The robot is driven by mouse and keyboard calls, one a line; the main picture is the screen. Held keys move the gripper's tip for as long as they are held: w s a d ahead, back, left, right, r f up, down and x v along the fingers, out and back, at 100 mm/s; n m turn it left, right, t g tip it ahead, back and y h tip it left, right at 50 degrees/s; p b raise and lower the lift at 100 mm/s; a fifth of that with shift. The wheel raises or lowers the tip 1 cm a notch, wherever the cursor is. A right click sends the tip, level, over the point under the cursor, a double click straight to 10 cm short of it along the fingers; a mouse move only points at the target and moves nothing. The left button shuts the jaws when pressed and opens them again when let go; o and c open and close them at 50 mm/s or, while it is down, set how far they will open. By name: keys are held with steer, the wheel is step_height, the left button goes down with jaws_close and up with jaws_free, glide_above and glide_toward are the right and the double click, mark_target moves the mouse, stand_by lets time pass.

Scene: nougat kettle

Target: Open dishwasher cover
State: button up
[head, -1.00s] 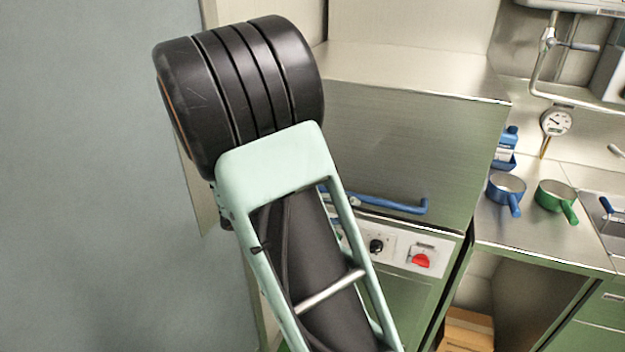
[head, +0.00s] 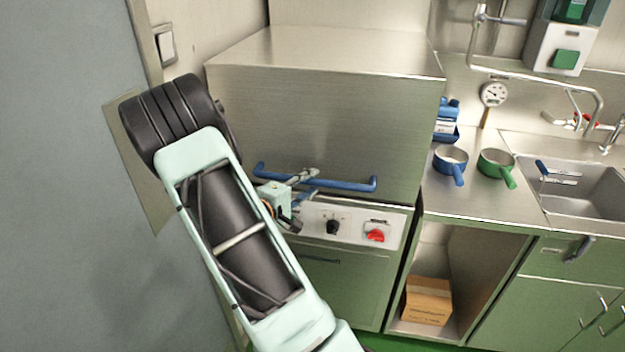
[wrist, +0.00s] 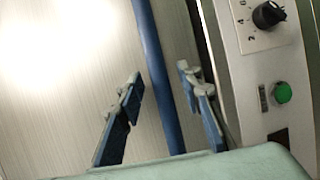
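The dishwasher cover (head: 325,115) is a large brushed-steel hood, and it is down over the control panel. Its blue bar handle (head: 345,185) runs along the lower front edge. My gripper (head: 308,184) is at the left part of this handle, with my arm in front of it on the left. In the wrist view, my gripper (wrist: 160,78) is open, with blue finger pads on both sides of the handle (wrist: 152,50). Gaps show between the pads and the bar, the right one being small.
The control panel (head: 350,228) with a black knob and red switch lies just below the handle. A blue pan (head: 450,160) and a green pan (head: 496,164) stand on the right counter. A wall (head: 60,180) is close on the left.

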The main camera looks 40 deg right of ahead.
steer(key=shift+x, duration=0.9)
steer(key=shift+c, duration=0.3)
jaws_close()
